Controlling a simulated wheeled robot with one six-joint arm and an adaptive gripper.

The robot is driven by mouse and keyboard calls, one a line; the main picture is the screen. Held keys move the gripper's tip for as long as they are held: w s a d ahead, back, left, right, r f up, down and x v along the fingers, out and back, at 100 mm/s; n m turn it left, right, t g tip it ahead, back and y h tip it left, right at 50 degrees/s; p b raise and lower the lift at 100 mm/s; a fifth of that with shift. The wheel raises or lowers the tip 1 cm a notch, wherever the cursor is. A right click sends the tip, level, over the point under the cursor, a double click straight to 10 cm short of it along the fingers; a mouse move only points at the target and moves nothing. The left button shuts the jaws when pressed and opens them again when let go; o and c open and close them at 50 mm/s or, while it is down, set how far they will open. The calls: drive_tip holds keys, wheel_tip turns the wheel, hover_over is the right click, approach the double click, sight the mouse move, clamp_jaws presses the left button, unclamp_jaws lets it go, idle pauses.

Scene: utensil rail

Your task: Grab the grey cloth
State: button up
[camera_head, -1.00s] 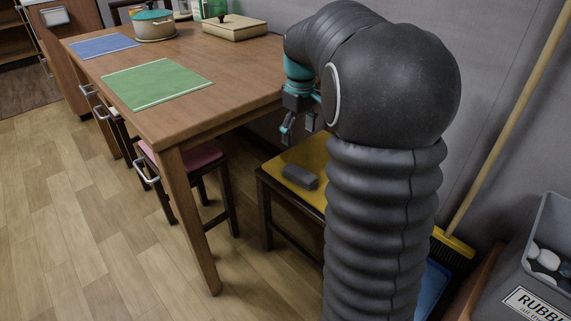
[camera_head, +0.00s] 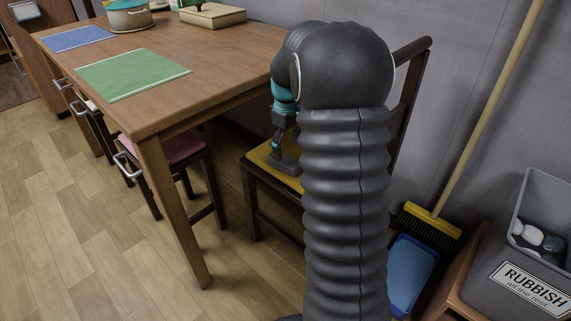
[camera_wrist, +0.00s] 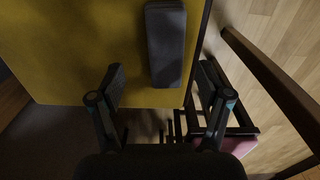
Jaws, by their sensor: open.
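The grey cloth (camera_head: 288,164) is a small folded dark-grey block lying on the yellow seat (camera_head: 259,155) of a dark wooden chair. In the wrist view the cloth (camera_wrist: 165,45) lies near the seat's edge, its long side pointing away from me. My gripper (camera_wrist: 160,76) is open and empty, its two fingers apart to either side of the cloth's near end in the picture. In the head view my gripper (camera_head: 281,148) points down just over the cloth and partly covers it. I cannot tell the exact height left between fingertips and seat.
The wooden table (camera_head: 215,60) stands left of the chair, with a green mat (camera_head: 130,73) on it. The chair's backrest (camera_head: 408,95) rises behind my arm. A broom (camera_head: 432,222), a blue dustpan (camera_head: 412,270) and a rubbish bin (camera_head: 530,285) are at right.

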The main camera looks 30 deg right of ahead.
sight(285, 159)
drive_tip(key=f, duration=0.3)
drive_tip(key=shift+s+a+f+b, duration=0.15)
drive_tip(key=shift+a+f+b, duration=0.15)
drive_tip(key=shift+a+b, duration=0.05)
drive_tip(key=shift+f, duration=0.65)
drive_tip(key=c, duration=1.2)
drive_tip(key=shift+r, duration=0.1)
drive_tip(key=shift+c, duration=0.2)
